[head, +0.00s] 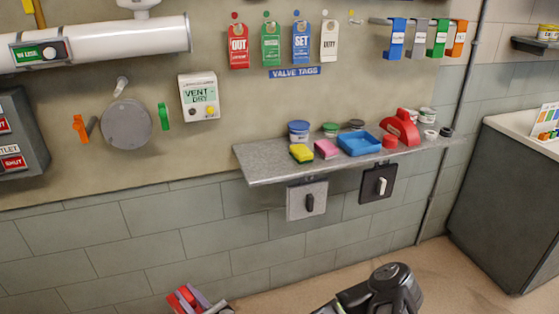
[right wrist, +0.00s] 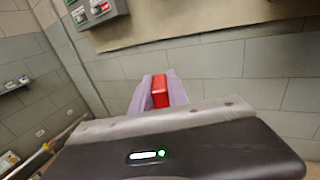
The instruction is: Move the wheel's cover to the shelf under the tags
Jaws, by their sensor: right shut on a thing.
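My right gripper (head: 190,299) is low at the bottom edge of the head view, its pale purple fingers shut on a red piece (right wrist: 160,91). In the right wrist view the red piece sits between the fingers; its full shape is hidden. A grey round disc (head: 127,124) is on the wall, between an orange handle and a green handle. I cannot tell if the red piece is the wheel's cover. The grey shelf (head: 262,165) is on the wall under the hanging tags (head: 270,44), up and to the right of the gripper. My left gripper is out of view.
The shelf carries a blue tray (head: 359,144), a red rounded piece (head: 401,127), a yellow sponge (head: 301,153), a pink block (head: 326,149) and several small tubs. Its left front has bare room. Two switch boxes hang below it. A dark cabinet (head: 500,190) stands at right.

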